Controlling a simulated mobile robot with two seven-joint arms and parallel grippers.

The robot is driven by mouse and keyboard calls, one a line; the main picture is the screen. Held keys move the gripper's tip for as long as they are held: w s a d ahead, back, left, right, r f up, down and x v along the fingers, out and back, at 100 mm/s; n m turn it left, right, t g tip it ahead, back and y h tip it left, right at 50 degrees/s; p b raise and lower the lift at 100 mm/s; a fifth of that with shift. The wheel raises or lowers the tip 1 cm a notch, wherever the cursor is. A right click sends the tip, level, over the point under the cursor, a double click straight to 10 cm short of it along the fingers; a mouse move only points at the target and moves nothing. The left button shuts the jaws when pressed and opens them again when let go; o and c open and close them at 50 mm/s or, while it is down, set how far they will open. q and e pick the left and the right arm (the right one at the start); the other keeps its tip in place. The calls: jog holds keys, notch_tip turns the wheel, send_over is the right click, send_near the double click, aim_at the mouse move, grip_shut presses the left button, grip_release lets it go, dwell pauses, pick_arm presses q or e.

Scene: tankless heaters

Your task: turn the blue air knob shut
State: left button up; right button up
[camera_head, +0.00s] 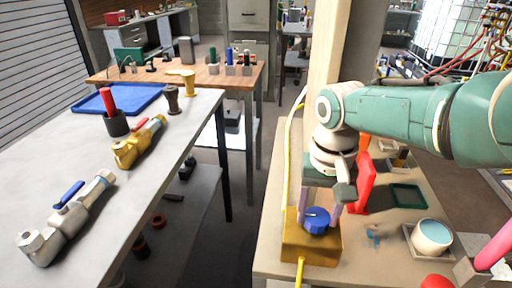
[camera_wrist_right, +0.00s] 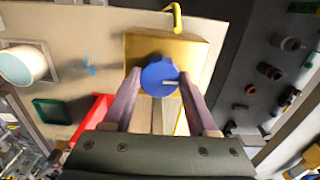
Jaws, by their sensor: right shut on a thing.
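My left gripper is not in view.
A yellow hose (camera_head: 287,170) runs from the box along a wooden post (camera_head: 326,60). A red part (camera_head: 363,183) stands close beside my right gripper. A white cup (camera_head: 432,237) is farther right. The left bench (camera_head: 80,165) holds two valves.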

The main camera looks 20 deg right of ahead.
aim_at(318, 216)
jog(key=o, duration=1.4)
jog(key=shift+c, duration=0.2)
jog(key=shift+r, duration=0.1)
notch_tip(318, 216, up, 8)
jog(key=p, duration=0.6)
jog(key=shift+r, duration=0.9)
